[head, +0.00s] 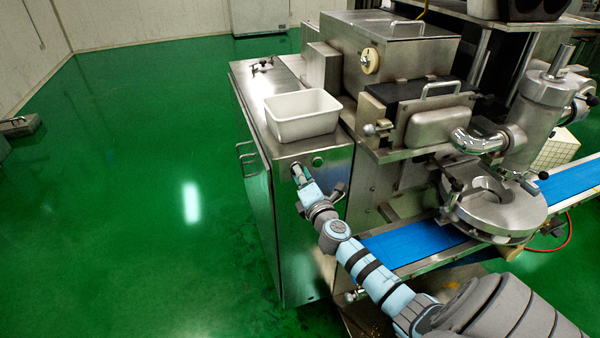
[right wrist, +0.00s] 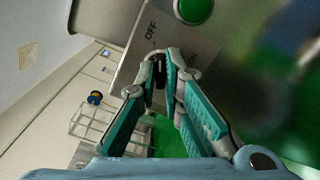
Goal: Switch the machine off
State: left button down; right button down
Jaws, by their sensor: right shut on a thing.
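The machine (head: 400,60) is a steel unit with a cabinet (head: 310,220) at its left end. In the right wrist view, a grey switch plate (right wrist: 176,38) on the panel carries the words OFF and ON. My right gripper (head: 296,170) is at the upper front panel of the cabinet. In the right wrist view, its fingertips (right wrist: 160,68) are closed together at the plate, on the switch knob. My left gripper is not in view.
A green round button (right wrist: 195,8) sits beside the plate. A white tub (head: 302,115) stands on the cabinet top. A blue conveyor belt (head: 415,243) runs to the right of the cabinet, behind my right arm.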

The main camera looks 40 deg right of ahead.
jog(key=shift+n, duration=1.3)
jog(key=shift+f+p, duration=0.1)
jog(key=shift+p, duration=0.2)
jog(key=c, duration=1.7)
grip_release()
jog(key=v, duration=1.2)
